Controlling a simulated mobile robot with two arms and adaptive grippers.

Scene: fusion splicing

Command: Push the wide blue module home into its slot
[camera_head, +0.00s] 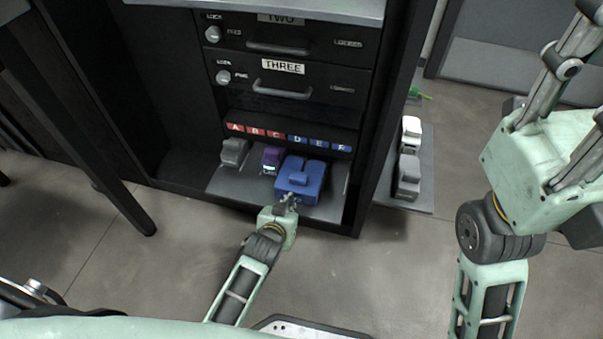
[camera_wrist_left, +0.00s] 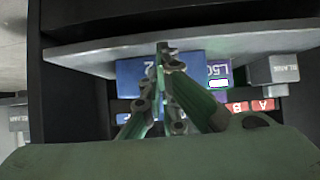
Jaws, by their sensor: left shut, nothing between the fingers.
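The wide blue module (camera_head: 299,177) sits at the front of the bottom bay of the black cabinet, below the D, E and F labels. Its front end reaches out over the grey shelf. In the left wrist view the blue module (camera_wrist_left: 131,77) lies behind the fingers and is partly hidden by them. My left gripper (camera_head: 289,200) is shut and empty, at the module's near face. In the left wrist view my left gripper (camera_wrist_left: 164,50) points at the blue body; I cannot tell whether it touches. My right arm shows at the right, but its gripper is out of view.
A purple module (camera_head: 271,158) stands close to the blue one's left, and a grey module (camera_head: 234,152) is further left. Drawer THREE (camera_head: 283,90) is shut above. A side shelf (camera_head: 424,190) at the right holds a white module (camera_head: 411,132) and a grey one (camera_head: 408,177).

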